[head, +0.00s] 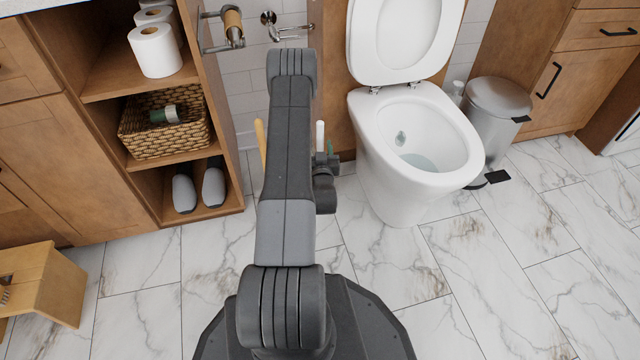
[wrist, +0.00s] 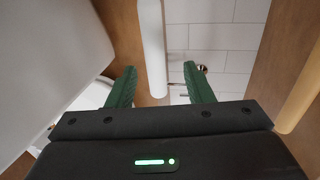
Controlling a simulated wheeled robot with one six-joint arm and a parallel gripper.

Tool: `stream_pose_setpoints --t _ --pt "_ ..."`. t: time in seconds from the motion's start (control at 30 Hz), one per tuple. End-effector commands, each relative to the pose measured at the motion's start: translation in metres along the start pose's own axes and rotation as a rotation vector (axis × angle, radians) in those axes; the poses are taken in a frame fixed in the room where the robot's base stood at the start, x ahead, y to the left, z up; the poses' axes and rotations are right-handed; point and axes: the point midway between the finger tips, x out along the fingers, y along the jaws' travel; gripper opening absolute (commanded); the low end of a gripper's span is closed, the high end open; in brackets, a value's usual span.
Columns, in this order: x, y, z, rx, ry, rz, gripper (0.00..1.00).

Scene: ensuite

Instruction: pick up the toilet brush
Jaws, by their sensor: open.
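A slim white handle (head: 320,134), which looks like the toilet brush's, stands up beside my gripper (head: 328,157) in the head view, left of the toilet. In the wrist view the white handle (wrist: 152,45) runs from the top edge down between the two green fingers of my gripper (wrist: 160,88). The fingers are open, with a gap on each side of the handle. I cannot tell how deep between them it sits. The brush's lower part and any holder are hidden behind my arm in the head view.
A wooden stick (head: 260,139) stands just left of my arm; it also shows at the wrist view's right (wrist: 302,92). The toilet (head: 395,190), lid up, is close on the right, with a bin (head: 495,115) beyond. Shelves (head: 140,78) stand left. The front floor is clear.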

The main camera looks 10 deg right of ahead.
Motion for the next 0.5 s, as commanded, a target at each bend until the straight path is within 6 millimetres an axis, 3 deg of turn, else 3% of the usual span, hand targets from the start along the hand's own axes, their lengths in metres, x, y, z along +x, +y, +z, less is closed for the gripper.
stream_pose_setpoints --t 0.17,0.5 --pt "0.012 0.002 0.001 0.0 0.002 0.0 0.47" --pt "0.055 0.006 0.0 0.0 0.0 0.0 0.47"
